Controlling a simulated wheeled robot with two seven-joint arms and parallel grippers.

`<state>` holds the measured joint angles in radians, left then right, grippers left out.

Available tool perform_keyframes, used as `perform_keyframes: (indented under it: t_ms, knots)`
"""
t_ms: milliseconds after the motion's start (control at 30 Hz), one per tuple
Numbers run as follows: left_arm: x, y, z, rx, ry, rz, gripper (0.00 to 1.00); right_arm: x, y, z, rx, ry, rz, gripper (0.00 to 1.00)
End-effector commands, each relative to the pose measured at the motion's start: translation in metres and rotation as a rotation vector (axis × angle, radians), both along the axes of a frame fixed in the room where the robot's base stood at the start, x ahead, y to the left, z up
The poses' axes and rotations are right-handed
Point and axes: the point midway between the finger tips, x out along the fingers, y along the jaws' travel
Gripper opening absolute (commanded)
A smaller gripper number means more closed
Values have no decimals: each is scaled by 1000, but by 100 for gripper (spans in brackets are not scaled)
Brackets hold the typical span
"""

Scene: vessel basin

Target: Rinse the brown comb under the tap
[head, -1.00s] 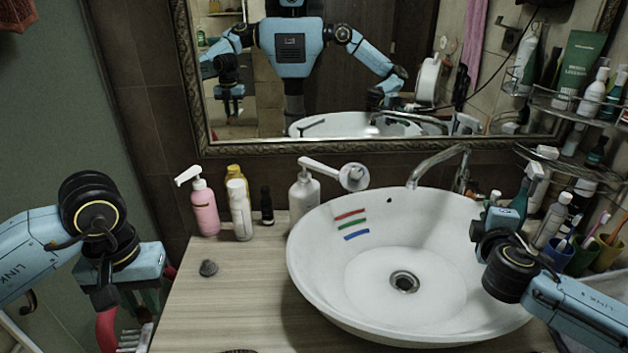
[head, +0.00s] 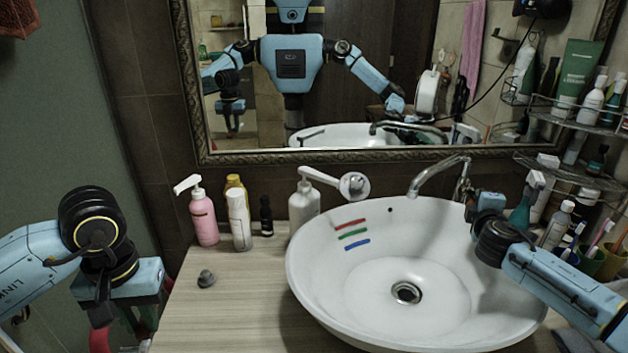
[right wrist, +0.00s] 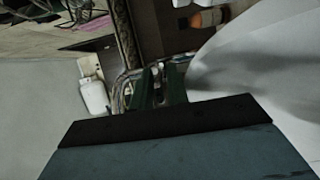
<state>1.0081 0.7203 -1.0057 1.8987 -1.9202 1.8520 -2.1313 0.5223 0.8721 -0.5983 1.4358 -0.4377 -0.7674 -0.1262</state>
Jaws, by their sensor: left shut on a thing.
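My left gripper (head: 130,325) is low at the left, beside the counter. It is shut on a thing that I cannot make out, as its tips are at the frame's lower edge. No brown comb can be made out in either view now. The chrome tap (head: 437,170) arches over the back of the white basin (head: 340,290). My right gripper (head: 488,200) is just right of the tap's base. In the right wrist view its dark green fingers (right wrist: 158,85) stand apart, with chrome metal close by them; whether they touch it is unclear. No water stream shows.
A pink pump bottle (head: 202,218), a white bottle (head: 239,220) and a white pump dispenser (head: 303,205) stand left of the basin. A small grey stone-like thing (head: 206,279) lies on the counter (head: 235,320). Bottles and brush cups crowd the right. The front-left counter is clear.

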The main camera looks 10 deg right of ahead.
Motion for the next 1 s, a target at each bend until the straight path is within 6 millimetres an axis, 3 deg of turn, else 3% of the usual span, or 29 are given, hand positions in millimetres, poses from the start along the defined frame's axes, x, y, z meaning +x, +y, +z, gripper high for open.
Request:
perform_keyframes:
  t_ms: [367,533,1000]
  knots:
    - [0,0,-1,0,0,0,0,4,-2,-1,0,0,1,16]
    - [0,0,-1,0,0,0,0,4,-2,-1,0,1,0,0]
    - [0,0,8,0,0,0,0,4,-2,2,4,15,0,0]
